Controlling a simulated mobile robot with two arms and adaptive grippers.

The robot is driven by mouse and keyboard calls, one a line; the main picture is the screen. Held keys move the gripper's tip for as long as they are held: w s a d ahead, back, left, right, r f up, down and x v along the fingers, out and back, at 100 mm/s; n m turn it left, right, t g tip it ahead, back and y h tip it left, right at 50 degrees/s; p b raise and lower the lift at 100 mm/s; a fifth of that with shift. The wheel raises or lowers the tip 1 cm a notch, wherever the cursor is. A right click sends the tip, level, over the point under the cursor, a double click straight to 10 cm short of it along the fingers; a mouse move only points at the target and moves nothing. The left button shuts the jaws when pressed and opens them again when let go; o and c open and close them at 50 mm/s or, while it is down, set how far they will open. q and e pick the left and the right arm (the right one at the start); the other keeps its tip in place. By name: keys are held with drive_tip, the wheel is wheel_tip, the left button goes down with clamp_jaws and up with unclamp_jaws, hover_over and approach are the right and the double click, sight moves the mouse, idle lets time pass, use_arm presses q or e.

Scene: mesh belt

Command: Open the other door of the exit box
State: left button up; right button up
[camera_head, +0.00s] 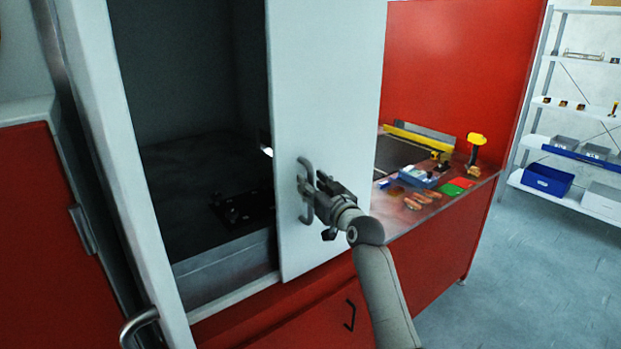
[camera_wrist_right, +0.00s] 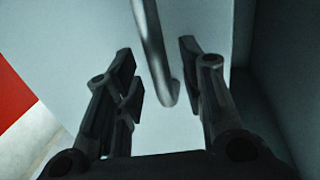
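The exit box is a pale cabinet with a dark opening (camera_head: 205,110). One pale door panel (camera_head: 325,90) covers its right side; I cannot tell if it stands slightly ajar. A grey bar handle (camera_head: 305,172) sits near its left edge. My right gripper (camera_head: 308,190) is at this handle. In the right wrist view the handle (camera_wrist_right: 152,45) passes between the fingers of my right gripper (camera_wrist_right: 160,85), which are apart, with the bar nearer the right finger. A second curved handle (camera_head: 138,325) shows low at the left, on the uncovered side. My left gripper is out of view.
A dark object (camera_head: 243,210) lies inside the box. Right of the door, a red-walled bench (camera_head: 425,220) holds small parts and a yellow tool (camera_head: 476,140). A red cabinet (camera_head: 35,220) stands at left. Shelving (camera_head: 550,95) and open floor (camera_head: 540,280) lie to the right.

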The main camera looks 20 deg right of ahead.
drive_tip(key=shift+w+a, duration=0.15)
drive_tip(key=shift+w, duration=0.7)
clamp_jaws()
